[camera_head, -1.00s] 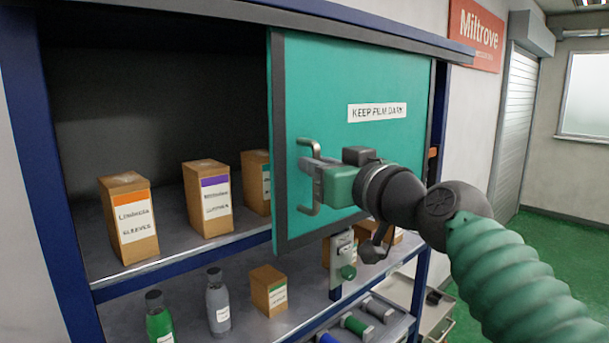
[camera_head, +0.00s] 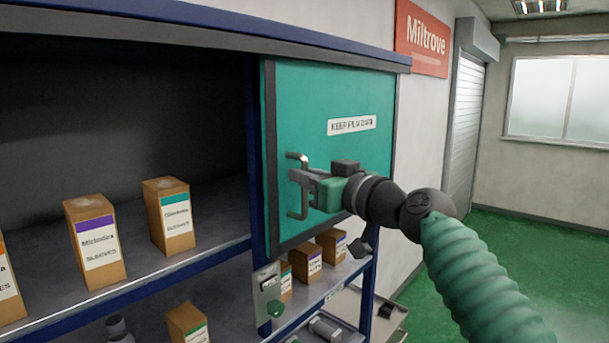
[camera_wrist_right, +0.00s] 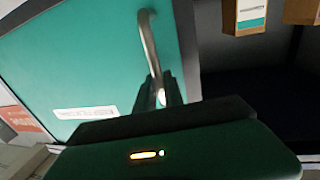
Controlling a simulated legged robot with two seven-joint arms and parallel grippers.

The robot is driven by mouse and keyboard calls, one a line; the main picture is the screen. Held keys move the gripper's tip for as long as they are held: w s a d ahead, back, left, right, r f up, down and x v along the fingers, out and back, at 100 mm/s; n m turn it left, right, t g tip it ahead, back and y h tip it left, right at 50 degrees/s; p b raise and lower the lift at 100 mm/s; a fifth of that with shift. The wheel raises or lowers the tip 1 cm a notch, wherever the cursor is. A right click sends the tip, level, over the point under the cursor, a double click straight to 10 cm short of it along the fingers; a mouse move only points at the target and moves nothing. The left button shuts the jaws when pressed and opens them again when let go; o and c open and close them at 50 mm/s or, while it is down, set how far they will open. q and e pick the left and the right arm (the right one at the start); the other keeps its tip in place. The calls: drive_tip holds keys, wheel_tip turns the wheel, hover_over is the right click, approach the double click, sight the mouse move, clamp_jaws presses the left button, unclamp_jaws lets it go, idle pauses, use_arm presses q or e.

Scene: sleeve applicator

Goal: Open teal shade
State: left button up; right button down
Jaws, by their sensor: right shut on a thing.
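The teal shade (camera_head: 345,95) is a flat sliding panel with a dark edge and a white "KEEP FILM DARK" label. It covers the right end of the upper shelf bay, and the bay to its left is uncovered. A metal bar handle (camera_head: 304,208) stands upright near its left edge. My right gripper (camera_head: 302,180) is shut on this handle. The right wrist view shows the handle (camera_wrist_right: 150,48) between the fingers, with the shade (camera_wrist_right: 85,60) to its left. My left gripper is not in view.
Boxes with purple (camera_head: 95,240) and teal (camera_head: 170,215) labels stand on the upper shelf. Several more boxes stand on the lower shelf, with a bottle (camera_head: 117,330). A rolling door (camera_head: 465,130) and green floor lie to the right.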

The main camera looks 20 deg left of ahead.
drive_tip(key=c, duration=1.5)
unclamp_jaws()
drive_tip(key=shift+a+f, duration=0.1)
drive_tip(key=shift+o, duration=0.2)
drive_tip(key=shift+w+a, duration=0.1)
drive_tip(key=shift+a, duration=0.05)
drive_tip(key=b+v, duration=1.1)
drive_tip(key=v, duration=0.5)
drive_tip(key=shift+d, duration=0.3)
drive_tip(key=shift+f, duration=0.1)
